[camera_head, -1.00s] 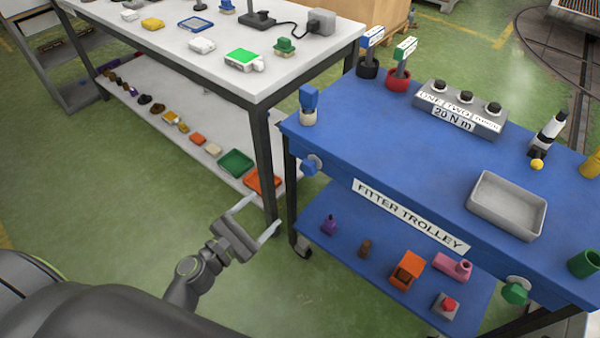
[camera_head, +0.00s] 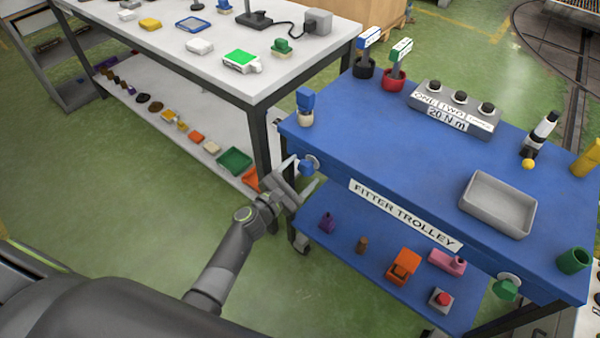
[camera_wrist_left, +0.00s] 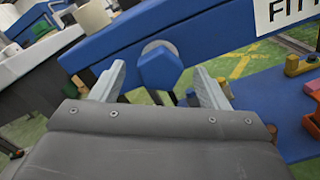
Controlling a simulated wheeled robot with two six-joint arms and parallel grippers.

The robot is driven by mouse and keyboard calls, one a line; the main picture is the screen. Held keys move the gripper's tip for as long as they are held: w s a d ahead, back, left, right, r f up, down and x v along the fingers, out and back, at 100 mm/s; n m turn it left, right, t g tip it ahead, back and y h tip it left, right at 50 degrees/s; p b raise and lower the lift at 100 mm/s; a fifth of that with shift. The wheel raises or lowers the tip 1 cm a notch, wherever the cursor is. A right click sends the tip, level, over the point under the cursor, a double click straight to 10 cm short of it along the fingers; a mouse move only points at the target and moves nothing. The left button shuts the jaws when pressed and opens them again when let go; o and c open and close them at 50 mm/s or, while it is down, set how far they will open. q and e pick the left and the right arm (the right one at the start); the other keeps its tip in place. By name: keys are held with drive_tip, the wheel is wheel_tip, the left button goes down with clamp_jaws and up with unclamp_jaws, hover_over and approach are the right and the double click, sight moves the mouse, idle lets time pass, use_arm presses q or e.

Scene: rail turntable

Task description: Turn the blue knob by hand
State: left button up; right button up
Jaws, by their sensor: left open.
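The blue knob (camera_head: 306,167) sits on a pale round plate on the front edge of the blue trolley (camera_head: 370,163), near its left corner. In the left wrist view the knob (camera_wrist_left: 160,68) is faceted and lies straight ahead, between the two fingertips in the picture. My left gripper (camera_head: 305,172) is open and close to the knob, with one finger on each side of it in the picture. In the wrist view the gripper (camera_wrist_left: 160,85) holds nothing, and I cannot tell whether a finger touches the knob. My right gripper is not in view.
A green knob (camera_head: 507,289) is on the trolley's right front. A grey tray (camera_head: 497,232) and a button box (camera_head: 455,106) stand on top. The lower shelf holds several small parts, including an orange one (camera_head: 403,266). A white table (camera_head: 290,83) stands close behind left.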

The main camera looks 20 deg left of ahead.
use_arm(q)
drive_tip(key=c, duration=1)
